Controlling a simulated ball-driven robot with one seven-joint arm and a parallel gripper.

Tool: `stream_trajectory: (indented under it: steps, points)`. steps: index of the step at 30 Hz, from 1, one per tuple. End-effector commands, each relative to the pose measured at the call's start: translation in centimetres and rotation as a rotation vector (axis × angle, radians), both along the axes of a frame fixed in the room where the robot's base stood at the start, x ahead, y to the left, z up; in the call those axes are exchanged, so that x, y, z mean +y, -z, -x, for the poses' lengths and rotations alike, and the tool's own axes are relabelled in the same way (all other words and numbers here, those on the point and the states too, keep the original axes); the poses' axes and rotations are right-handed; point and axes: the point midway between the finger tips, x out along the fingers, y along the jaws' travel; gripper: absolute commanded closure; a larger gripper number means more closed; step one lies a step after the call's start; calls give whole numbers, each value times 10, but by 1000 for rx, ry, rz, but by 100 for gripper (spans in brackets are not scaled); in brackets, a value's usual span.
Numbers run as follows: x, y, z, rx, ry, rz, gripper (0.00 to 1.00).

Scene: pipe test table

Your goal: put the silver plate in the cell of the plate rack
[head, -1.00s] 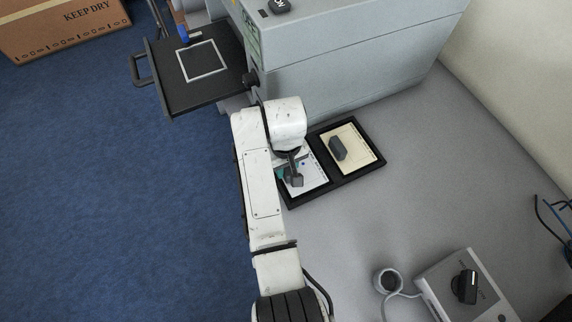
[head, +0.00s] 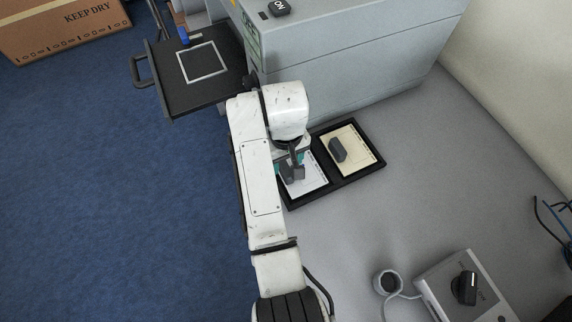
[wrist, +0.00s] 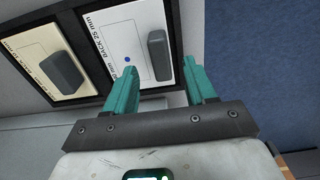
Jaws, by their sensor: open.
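My gripper (wrist: 160,52) is open, with its two teal fingers apart and nothing clasped between them. In the head view it (head: 290,163) is over the left part of a black two-part tray (head: 344,186), partly hidden by my arm. A dark grey block (wrist: 158,56) on a white card (wrist: 122,40) appears between the fingertips in the wrist view; whether they touch it I cannot tell. A second dark grey block (head: 338,149) lies on the cream card (head: 359,143) in the right part. I cannot surely identify the silver plate or the plate rack.
A large grey machine (head: 345,65) stands behind the tray. A black open drawer (head: 170,95) with a silver square outline (head: 203,62) juts out at the left. The middle table is clear.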

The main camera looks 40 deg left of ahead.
Motion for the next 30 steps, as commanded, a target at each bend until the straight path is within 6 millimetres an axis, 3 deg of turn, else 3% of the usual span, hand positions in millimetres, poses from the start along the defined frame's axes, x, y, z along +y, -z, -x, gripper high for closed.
stream_trajectory:
  steps: [6, 12, 30]
  points:
    - [1, -45, -1, -2, 0, -2, 45]
    - [1, -68, 0, 0, 0, -1, 45]
    - [0, -75, 0, 0, 0, 1, 45]
